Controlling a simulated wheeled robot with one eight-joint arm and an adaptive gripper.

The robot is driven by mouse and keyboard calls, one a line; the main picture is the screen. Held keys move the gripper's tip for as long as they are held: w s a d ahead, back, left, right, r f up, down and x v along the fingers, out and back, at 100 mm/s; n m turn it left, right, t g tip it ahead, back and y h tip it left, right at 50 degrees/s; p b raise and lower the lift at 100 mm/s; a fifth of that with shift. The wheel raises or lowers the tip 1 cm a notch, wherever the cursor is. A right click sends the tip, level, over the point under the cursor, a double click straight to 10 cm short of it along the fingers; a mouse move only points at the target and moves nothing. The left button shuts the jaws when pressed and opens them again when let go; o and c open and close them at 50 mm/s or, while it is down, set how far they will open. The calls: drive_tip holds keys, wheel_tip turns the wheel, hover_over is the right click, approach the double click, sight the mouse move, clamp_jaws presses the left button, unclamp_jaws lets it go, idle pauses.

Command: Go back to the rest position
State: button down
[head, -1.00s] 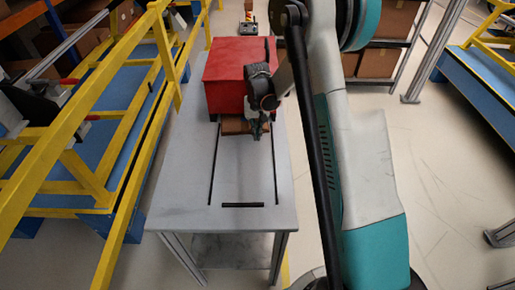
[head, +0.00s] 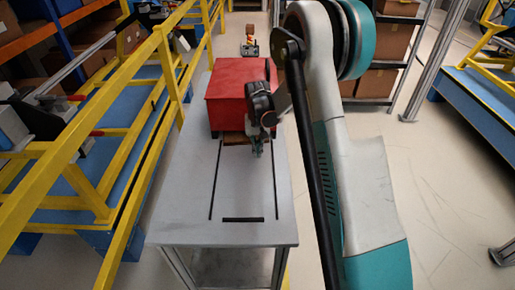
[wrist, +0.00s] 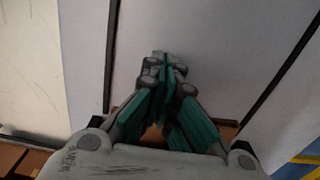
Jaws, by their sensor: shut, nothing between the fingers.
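My gripper (head: 259,150) hangs over the grey table (head: 185,205), just in front of the red box (head: 230,98). In the wrist view the two teal-lined fingers of my gripper (wrist: 164,66) meet at their tips, with nothing held. The grey tabletop with a dark groove lies beyond them. A brown piece (head: 233,138) shows under the front of the red box, partly hidden by my gripper; a brown edge (wrist: 222,130) also shows behind the fingers in the wrist view.
A yellow rail frame (head: 110,150) runs along the table's left side. Shelves with cardboard boxes (head: 375,82) stand behind my arm at the back right. The front half of the tabletop is bare, apart from a black bar (head: 243,220). Open floor (head: 445,165) lies to the right.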

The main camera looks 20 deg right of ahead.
wheel_tip(320, 180, up, 10)
drive_tip(key=p, duration=0.2)
drive_tip(key=shift+w+p, duration=0.15)
drive_tip(key=shift+p, duration=0.25)
drive_tip(key=s+a+r+n+t, duration=0.1)
drive_tip(key=s+a+r+t, duration=0.15)
drive_tip(key=s+r, duration=0.55)
drive_tip(key=s+a+r+n+t, duration=0.1)
drive_tip(key=s+a+r, duration=0.2)
drive_tip(key=s+r, duration=0.45)
drive_tip(key=s+a+r+n+t, duration=0.1)
drive_tip(key=s+a+t, duration=0.1)
drive_tip(key=s, duration=0.6)
drive_tip(key=s+a+r+n+t, duration=0.1)
drive_tip(key=s+a, duration=0.1)
drive_tip(key=s, duration=0.6)
drive_tip(key=shift+r+t, duration=0.2)
drive_tip(key=shift+t, duration=0.15)
drive_tip(key=shift+w, duration=0.1)
